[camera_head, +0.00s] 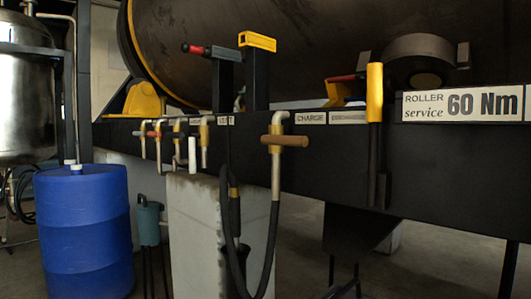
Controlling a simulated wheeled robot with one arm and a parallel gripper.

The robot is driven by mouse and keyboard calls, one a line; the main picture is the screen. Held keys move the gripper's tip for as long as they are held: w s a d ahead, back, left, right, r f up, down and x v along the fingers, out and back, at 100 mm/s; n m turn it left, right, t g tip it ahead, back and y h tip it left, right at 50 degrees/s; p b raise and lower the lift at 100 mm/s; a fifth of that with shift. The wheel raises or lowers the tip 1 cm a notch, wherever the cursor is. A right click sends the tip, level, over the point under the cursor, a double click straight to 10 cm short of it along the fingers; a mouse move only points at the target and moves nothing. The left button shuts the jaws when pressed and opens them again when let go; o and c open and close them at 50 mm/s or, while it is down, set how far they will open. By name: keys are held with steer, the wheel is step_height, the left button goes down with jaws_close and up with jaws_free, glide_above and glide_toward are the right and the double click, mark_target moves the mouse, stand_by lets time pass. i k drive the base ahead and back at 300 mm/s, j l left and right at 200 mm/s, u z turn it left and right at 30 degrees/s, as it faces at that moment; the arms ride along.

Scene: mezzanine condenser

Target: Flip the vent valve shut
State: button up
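Several small valves with brass bodies hang in a row along the dark beam under small white labels. A label (225,120) left of centre is partly hidden and may end in "T"; I cannot tell if it reads vent. The valve (204,133) just left of it has a brass body and a pale downward pipe; its handle position is unclear. Nearer, a brass valve (276,147) with a crosswise wooden-coloured handle (290,140) sits below the "CHARGE" label (310,118). My gripper is not in view.
A dark hose (240,270) loops below the charge valve, in front of a pale concrete block (190,235). A blue drum (85,230) stands at left. Dark posts with a yellow top (257,41) and a yellow-handled upright lever (375,95) rise along the beam (450,165).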

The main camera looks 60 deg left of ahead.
mark_target(191, 139)
steer(key=u, duration=2.25)
steer(key=i+j+u, duration=0.1)
steer(key=u, duration=0.25)
steer(key=i+j, duration=0.2)
steer(key=i, duration=0.35)
steer(key=i+j+u, duration=0.1)
steer(key=i, duration=0.4)
steer(key=i+j, duration=0.25)
steer(key=i, duration=0.3)
steer(key=i+z, duration=0.1)
steer(key=k+j, duration=0.1)
steer(key=u, duration=0.15)
steer(key=i+l, duration=0.05)
